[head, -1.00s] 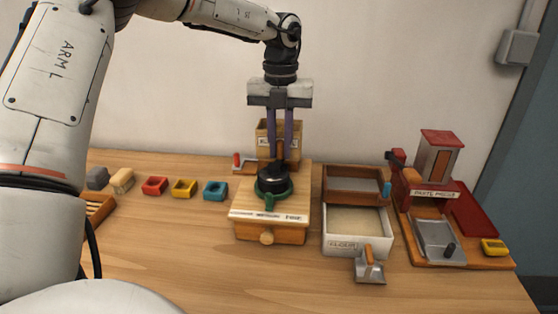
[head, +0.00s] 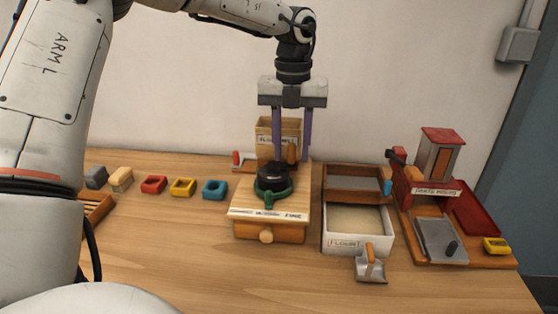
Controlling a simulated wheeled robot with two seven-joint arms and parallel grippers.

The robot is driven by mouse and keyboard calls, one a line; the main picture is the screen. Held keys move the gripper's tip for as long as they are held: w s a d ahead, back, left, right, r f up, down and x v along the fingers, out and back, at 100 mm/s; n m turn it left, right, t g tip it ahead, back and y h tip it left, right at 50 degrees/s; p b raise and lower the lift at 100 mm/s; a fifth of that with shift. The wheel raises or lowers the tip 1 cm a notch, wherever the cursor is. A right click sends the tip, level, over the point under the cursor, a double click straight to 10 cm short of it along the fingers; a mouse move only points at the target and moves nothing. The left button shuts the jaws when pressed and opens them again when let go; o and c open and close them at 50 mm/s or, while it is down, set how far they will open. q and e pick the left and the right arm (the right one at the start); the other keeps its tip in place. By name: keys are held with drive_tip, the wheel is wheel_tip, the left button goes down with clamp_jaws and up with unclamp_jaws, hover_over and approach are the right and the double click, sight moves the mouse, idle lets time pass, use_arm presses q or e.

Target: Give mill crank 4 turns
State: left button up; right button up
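The mill (head: 240,200) is a light wooden box with a front drawer and a dark round hub (head: 272,178) in a green ring on top. A green pointer on the ring faces the front label, which ends in "FINE". The upright brown crank knob (head: 291,153) stands at the back right of the hub. My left gripper (head: 292,157) points straight down over the mill. Its two purple fingers are spread, one on each side of the knob, with gaps showing. The crank arm under the knob is mostly hidden. My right gripper is out of view.
A labelled wooden box (head: 264,128) stands behind the mill. A flour bin (head: 343,244) with a scoop (head: 371,268) is at its right, then a red-topped press (head: 437,160). Red (head: 154,184), yellow (head: 183,187) and blue (head: 214,190) moulds lie left.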

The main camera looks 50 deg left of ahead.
use_arm(q)
wheel_tip(320, 180, up, 5)
drive_tip(key=p, duration=0.3)
drive_tip(key=shift+f, duration=0.15)
drive_tip(key=shift+r+p, duration=1.05)
drive_tip(key=shift+r, duration=0.25)
drive_tip(key=shift+f, duration=0.1)
drive_tip(key=c, duration=0.9)
clamp_jaws()
